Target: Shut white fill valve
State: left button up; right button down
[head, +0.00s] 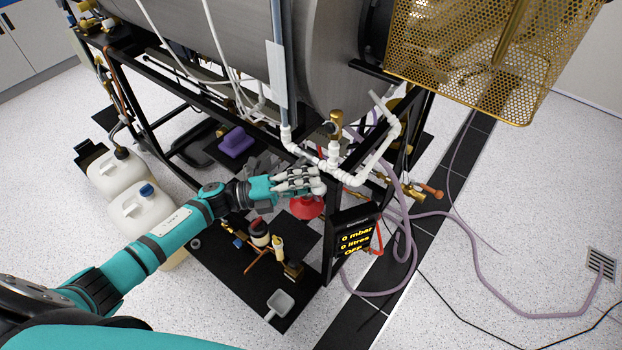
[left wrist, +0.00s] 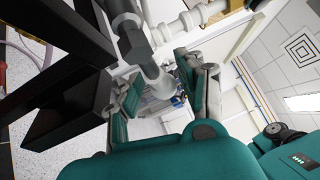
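White pipework (head: 352,179) with several joints runs below the steel drum in the head view. I cannot tell for certain which part of it is the white fill valve. My left gripper (head: 312,184) is beside this pipework, just above a red round part (head: 307,208). In the left wrist view the two fingers of my left gripper (left wrist: 160,82) are spread apart. A grey rod-like part (left wrist: 150,72) reaches down between them, and I cannot tell whether they touch it. White pipe (left wrist: 190,20) shows beyond. My right gripper is not in view.
A black frame (head: 150,130) carries the steel drum (head: 325,50). A brass mesh guard (head: 480,50) juts out at upper right. A black display (head: 355,240) stands close to the gripper. White jugs (head: 140,212) stand at left; purple hoses (head: 480,285) cross the floor at right.

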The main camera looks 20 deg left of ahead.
pick_arm(q)
jog(key=shift+w+d, duration=0.1)
jog(key=shift+d, duration=0.1)
jog(key=c, duration=0.7)
grip_shut()
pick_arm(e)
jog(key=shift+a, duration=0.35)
